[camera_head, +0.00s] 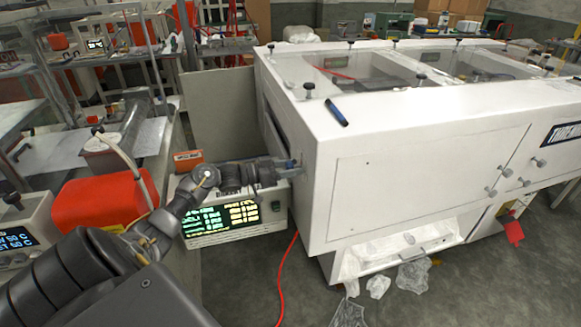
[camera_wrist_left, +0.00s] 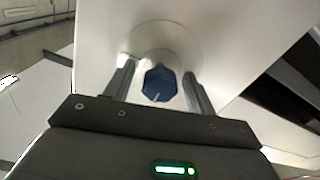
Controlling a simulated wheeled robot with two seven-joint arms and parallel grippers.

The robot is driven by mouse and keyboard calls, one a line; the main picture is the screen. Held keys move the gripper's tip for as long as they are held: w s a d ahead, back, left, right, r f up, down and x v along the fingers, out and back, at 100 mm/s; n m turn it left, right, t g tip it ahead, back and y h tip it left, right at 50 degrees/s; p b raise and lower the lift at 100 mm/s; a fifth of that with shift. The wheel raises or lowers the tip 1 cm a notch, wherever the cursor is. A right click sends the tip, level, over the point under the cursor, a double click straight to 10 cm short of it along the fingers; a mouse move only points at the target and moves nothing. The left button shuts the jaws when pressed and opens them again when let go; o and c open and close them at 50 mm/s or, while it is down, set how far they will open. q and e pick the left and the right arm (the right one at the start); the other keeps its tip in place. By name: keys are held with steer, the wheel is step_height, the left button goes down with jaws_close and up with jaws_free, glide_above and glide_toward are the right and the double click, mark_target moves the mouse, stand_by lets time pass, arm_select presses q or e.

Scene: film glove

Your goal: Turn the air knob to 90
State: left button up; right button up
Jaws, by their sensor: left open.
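The air knob (camera_wrist_left: 159,85) is a blue faceted knob with a white pointer mark, on a round pale dial on the white machine's side panel. In the left wrist view it sits between the two fingers of my left gripper (camera_wrist_left: 160,88). The fingers are open, one on each side of the knob, with a gap visible beside it. The pointer mark points down and slightly left in that view. In the head view my left gripper (camera_head: 292,166) reaches the left end of the white machine (camera_head: 400,190), and the knob is hidden there. My right gripper does not show.
A control box with a lit display (camera_head: 222,217) stands just below my left gripper. A red container (camera_head: 100,200) lies left of my forearm. A blue marker (camera_head: 337,112) lies on the machine's top. Plastic bags (camera_head: 413,275) and a red cable (camera_head: 283,275) are near the floor.

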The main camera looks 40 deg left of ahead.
arm_select(q)
steer(key=c, duration=1)
steer(key=shift+o, duration=0.2)
